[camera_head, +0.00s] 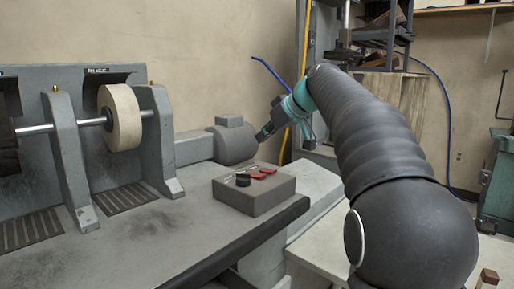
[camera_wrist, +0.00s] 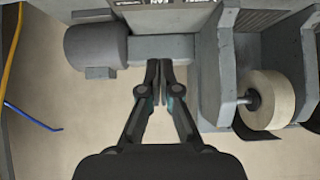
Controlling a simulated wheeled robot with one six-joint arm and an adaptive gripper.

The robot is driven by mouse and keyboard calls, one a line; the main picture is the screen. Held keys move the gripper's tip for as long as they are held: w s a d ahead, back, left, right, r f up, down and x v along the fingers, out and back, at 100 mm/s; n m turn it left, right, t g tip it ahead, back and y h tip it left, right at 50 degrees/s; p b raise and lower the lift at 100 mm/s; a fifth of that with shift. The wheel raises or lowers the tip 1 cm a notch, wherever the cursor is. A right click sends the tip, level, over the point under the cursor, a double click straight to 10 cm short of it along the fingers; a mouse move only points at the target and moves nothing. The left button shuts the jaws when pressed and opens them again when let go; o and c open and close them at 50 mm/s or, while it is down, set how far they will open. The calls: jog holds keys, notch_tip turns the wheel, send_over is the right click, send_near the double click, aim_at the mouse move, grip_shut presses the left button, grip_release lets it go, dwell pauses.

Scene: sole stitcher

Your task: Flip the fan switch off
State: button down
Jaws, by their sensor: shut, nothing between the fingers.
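A grey control box (camera_head: 255,194) stands on the machine bench, with a black round knob (camera_head: 243,180) and red switch levers (camera_head: 263,172) on top. I cannot tell in the head view which red lever is the fan switch or how it is set. My gripper (camera_head: 264,136) is above and behind the box, beside the grey motor, apart from the levers. In the wrist view my gripper (camera_wrist: 158,68) is shut with its fingertips together and nothing between them.
The grey motor (camera_head: 236,143) is close to my gripper and also shows in the wrist view (camera_wrist: 96,46). A pale polishing wheel (camera_head: 121,118) on a shaft stands between grey brackets at left. A blue hose (camera_head: 268,72) is behind. The bench front (camera_head: 150,245) is clear.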

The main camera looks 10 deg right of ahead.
jog(key=shift+r+v, duration=0.25)
jog(key=shift+v, duration=1.35)
jog(key=shift+w+a, duration=0.15)
jog(key=s+a+f+m+g+h, duration=0.1)
jog(key=s+a+f+m+h, duration=0.1)
jog(key=s+f, duration=1.2)
jog(key=s+a+f+m+g+h, duration=0.1)
jog(key=s+f+m, duration=0.4)
jog(key=s+f, duration=1)
jog(key=s+a+h, duration=0.1)
jog(key=s+h, duration=0.1)
jog(key=s, duration=0.4)
jog(key=shift+s+a+f+g+h, duration=0.2)
jog(key=shift+s+a+g+h, duration=0.1)
jog(key=shift+s+h, duration=0.1)
jog(key=shift+d, duration=0.1)
